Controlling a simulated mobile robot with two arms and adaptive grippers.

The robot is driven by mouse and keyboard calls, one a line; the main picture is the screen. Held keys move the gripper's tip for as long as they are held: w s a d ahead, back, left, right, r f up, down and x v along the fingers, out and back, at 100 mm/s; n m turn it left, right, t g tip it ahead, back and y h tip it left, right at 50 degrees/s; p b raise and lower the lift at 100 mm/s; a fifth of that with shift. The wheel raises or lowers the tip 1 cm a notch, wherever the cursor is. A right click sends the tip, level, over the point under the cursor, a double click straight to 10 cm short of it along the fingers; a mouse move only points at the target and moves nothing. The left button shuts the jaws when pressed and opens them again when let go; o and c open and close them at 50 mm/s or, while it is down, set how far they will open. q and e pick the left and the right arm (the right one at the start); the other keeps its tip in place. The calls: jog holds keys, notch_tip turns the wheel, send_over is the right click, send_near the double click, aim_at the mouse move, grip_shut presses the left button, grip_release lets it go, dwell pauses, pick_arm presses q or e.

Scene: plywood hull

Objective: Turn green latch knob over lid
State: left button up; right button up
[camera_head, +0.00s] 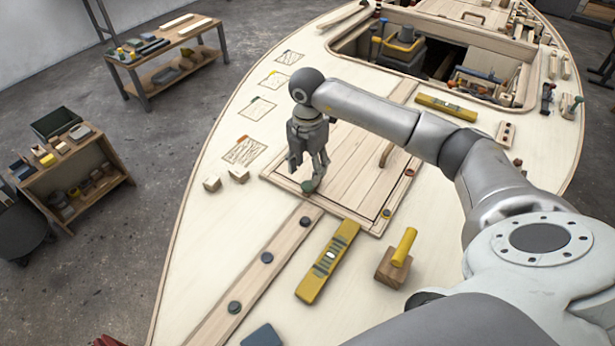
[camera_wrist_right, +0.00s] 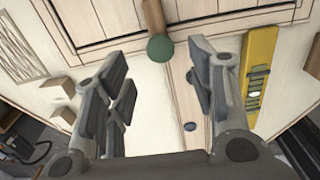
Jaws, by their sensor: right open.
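The green latch knob (camera_head: 308,186) sits at the near-left edge of the framed plywood lid (camera_head: 345,165). In the right wrist view the green knob (camera_wrist_right: 161,48) lies at the end of a short wooden latch bar (camera_wrist_right: 154,18), which crosses the lid's frame edge. My right gripper (camera_head: 309,168) points down over the knob, its fingers partly covering the latch in the head view. In the wrist view the open fingers (camera_wrist_right: 158,66) stand well apart, one on each side of the knob, with nothing between them gripped. My left gripper is not in view.
A yellow level (camera_head: 328,262) and a wooden block with a yellow handle (camera_head: 396,258) lie on the deck nearby. Small wooden blocks (camera_head: 239,174) are left of the lid. A dark-knobbed plank (camera_head: 262,262) runs toward the front. An open hatch (camera_head: 515,100) lies behind.

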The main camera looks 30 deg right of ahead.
aim_at(308, 184)
notch_tip(308, 184, up, 7)
dwell(0.3)
dwell(0.5)
